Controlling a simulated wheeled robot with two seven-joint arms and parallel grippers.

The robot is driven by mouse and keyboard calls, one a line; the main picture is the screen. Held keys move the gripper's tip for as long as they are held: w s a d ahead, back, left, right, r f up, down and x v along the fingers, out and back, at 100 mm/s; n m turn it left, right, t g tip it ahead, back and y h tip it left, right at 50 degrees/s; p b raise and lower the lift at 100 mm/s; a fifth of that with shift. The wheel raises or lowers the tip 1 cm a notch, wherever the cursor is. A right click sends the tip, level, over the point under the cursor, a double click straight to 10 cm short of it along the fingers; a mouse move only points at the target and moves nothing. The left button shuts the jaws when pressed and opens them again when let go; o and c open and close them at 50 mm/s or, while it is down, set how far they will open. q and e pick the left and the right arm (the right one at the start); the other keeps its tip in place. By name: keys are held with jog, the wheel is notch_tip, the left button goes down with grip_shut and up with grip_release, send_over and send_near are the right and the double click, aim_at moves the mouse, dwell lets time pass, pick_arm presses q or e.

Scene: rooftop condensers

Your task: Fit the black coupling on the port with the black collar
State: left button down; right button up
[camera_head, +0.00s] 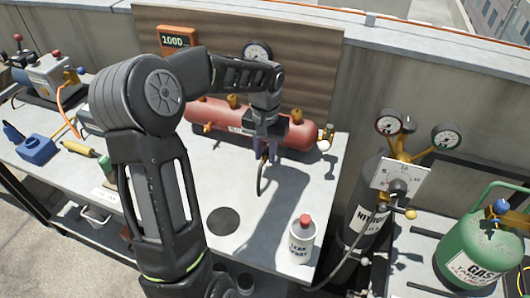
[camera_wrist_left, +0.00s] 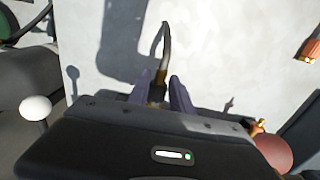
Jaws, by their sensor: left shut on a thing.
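My left gripper (camera_head: 263,148) is shut on the end of a short dark hose (camera_head: 261,178), in front of the red tank (camera_head: 200,111). The hose curves away over the pale table. My right gripper is not in view.
A leak spray bottle (camera_head: 302,245) stands at the table's front right, near a flat black disc (camera_head: 223,221). A gauge (camera_head: 257,52) and orange display (camera_head: 178,40) are behind the tank. A dark cylinder (camera_head: 370,203) and green gas tank (camera_head: 470,245) stand right.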

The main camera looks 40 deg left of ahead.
pick_arm(q)
jog(key=shift+w, duration=0.1)
jog(key=c, duration=1.1)
grip_release()
jog(key=shift+o, duration=0.2)
jog(key=shift+s+d+b, duration=0.2)
jog(key=shift+s, duration=0.45)
jog(key=shift+s+d+b, duration=0.15)
jog(key=shift+s+b, duration=0.05)
jog(key=shift+s, duration=0.4)
jog(key=shift+s+d+b, duration=0.1)
jog(key=shift+s+d, duration=0.15)
jog(key=shift+s, duration=0.55)
jog(key=shift+s+d+b, duration=0.15)
jog(key=shift+s+d, duration=0.15)
jog(key=shift+s, duration=0.45)
jog(key=shift+s+d+b, duration=0.1)
jog(key=shift+s+d, duration=0.15)
jog(key=shift+s, duration=0.55)
